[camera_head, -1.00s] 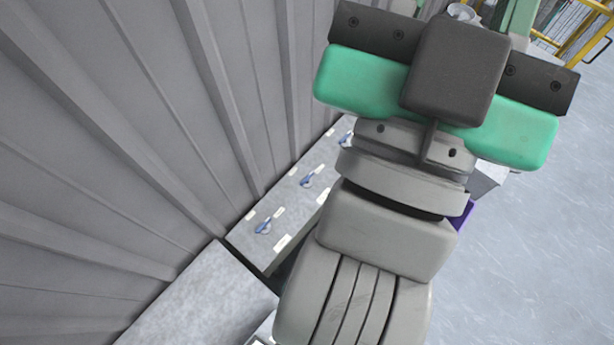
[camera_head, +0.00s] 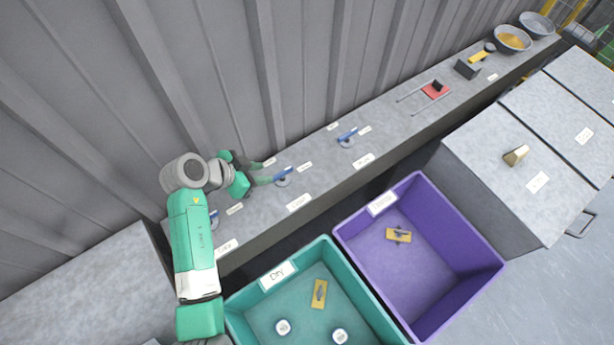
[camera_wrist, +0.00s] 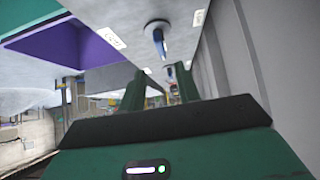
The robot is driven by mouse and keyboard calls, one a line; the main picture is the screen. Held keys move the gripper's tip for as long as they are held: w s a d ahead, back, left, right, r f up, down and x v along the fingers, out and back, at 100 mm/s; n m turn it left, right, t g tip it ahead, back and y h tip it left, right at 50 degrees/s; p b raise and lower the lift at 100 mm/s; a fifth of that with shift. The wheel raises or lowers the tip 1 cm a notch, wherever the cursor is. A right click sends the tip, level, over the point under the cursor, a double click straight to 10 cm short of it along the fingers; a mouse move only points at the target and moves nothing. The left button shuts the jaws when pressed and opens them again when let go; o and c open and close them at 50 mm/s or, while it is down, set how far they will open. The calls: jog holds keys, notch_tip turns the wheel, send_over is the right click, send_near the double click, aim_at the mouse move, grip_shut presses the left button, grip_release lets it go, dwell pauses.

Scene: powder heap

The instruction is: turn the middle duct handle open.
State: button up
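Three blue duct handles stand in a row on a grey ledge along the wall. In the head view the middle handle (camera_head: 283,176) is just right of my gripper (camera_head: 268,171), its lever roughly along the ledge. My gripper is open, fingers pointing right toward that lever; contact cannot be told. The left handle (camera_head: 213,216) is partly hidden by my arm, and the right handle (camera_head: 347,137) is clear. In the wrist view, one blue handle (camera_wrist: 158,38) hangs near the top and another (camera_wrist: 170,73) shows farther off between the open fingers (camera_wrist: 159,72).
The grey ledge (camera_head: 330,175) carries white labels and, farther right, a red pad (camera_head: 435,91) and bowls (camera_head: 513,40). The corrugated wall (camera_head: 250,70) rises close behind. Teal (camera_head: 240,318) and purple (camera_head: 495,267) bins stand in front. Grey cabinets (camera_head: 485,190) are at right.

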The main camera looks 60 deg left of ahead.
aim_at(282, 173)
jog(key=b+x, duration=0.1)
jog(key=x, duration=0.6)
jog(key=shift+w+a+f+b, duration=0.15)
jog(key=shift+f+b, duration=0.05)
jog(key=shift+b, duration=0.1)
grip_shut()
